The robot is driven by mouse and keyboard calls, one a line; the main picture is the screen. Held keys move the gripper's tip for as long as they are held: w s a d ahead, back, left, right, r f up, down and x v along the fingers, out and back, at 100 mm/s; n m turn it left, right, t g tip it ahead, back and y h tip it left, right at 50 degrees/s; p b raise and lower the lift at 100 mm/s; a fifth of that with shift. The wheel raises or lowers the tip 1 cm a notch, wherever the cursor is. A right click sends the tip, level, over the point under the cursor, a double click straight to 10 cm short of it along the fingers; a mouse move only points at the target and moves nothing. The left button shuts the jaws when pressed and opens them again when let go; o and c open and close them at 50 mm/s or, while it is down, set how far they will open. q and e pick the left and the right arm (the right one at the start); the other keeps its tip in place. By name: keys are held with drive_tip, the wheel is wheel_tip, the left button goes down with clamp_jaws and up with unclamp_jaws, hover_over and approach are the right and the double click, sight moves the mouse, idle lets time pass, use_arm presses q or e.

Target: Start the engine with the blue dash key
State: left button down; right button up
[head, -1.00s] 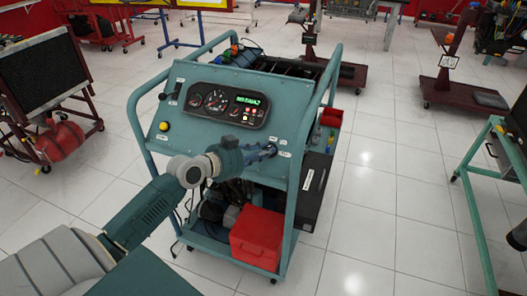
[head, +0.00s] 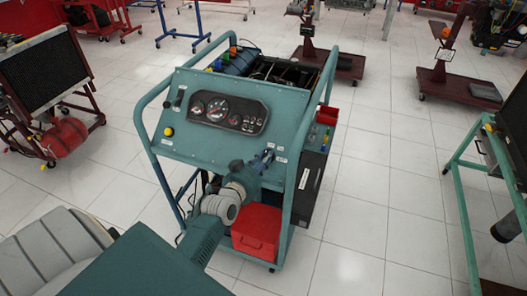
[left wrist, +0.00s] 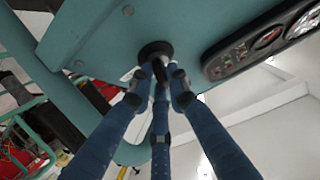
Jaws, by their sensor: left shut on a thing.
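My left gripper (head: 263,160) is at the panel's lower right. In the left wrist view, its blue fingers (left wrist: 160,76) are shut at a round black switch (left wrist: 157,49) on the panel. They close around a small dark piece at the switch, which I take to be the key. The fingertips hide most of it, and its blue colour cannot be made out. My right gripper is not in view.
A yellow button (head: 168,131) is at the panel's left. A red box (head: 257,231) sits on the trainer's lower shelf, close to my left arm. Tube rails (head: 308,115) flank the panel. Open tiled floor (head: 370,215) lies to the right.

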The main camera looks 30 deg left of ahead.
use_arm(q)
drive_tip(key=shift+d+n+y+p, duration=0.15)
drive_tip(key=shift+n+y+p, duration=0.65)
drive_tip(key=shift+n, duration=0.3)
drive_tip(key=c, duration=1.7)
unclamp_jaws()
drive_tip(key=shift+o, duration=0.2)
drive_tip(key=v, duration=1.2)
drive_tip(key=shift+w+r, duration=0.1)
